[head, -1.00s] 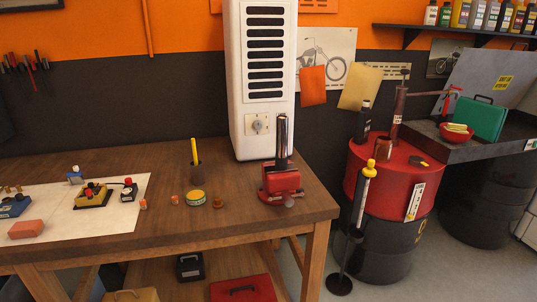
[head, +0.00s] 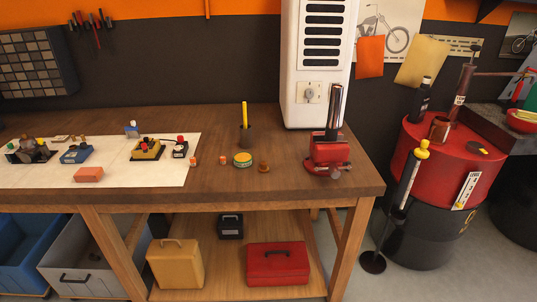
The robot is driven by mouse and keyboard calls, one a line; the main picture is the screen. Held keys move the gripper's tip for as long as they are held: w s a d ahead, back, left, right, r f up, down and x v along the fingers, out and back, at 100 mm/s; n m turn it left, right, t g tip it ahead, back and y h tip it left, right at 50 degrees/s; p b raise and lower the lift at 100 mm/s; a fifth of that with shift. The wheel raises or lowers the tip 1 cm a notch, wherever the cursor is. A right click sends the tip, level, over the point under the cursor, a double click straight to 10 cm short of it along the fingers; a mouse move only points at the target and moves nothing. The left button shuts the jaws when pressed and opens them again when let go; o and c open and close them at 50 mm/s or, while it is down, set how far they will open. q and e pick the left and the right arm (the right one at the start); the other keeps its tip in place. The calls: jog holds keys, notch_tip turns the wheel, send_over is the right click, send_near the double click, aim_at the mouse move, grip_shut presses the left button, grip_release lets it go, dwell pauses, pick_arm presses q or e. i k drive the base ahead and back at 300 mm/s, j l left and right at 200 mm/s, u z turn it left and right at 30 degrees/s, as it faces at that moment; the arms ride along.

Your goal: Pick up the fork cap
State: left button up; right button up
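Neither of my grippers shows in the head view. I cannot tell for sure which item is the fork cap. A small brown round piece (head: 264,168) sits on the wooden workbench (head: 300,185), right of a green and yellow tin (head: 242,160). Two small orange-brown pieces, one (head: 222,160) left of the tin and one (head: 193,161) by the white mat, are also on the bench. A dark flat disc (head: 477,151) lies on the red drum (head: 450,165). A chrome tube (head: 335,105) stands upright in a red vise (head: 328,152) at the bench's right end.
A dark cup with a yellow stick (head: 244,131) stands behind the tin. Several small parts and a reddish block (head: 89,174) lie on the white mat (head: 130,175). A white cabinet (head: 318,65) stands at the back. A thin stand (head: 373,262) is on the floor before the drum.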

aim_at(263, 169)
jog(key=i+l+u, duration=0.15)
jog(key=l+u, duration=0.35)
jog(key=i+l+u, duration=0.1)
jog(key=l+u, duration=0.35)
jog(key=j, duration=0.15)
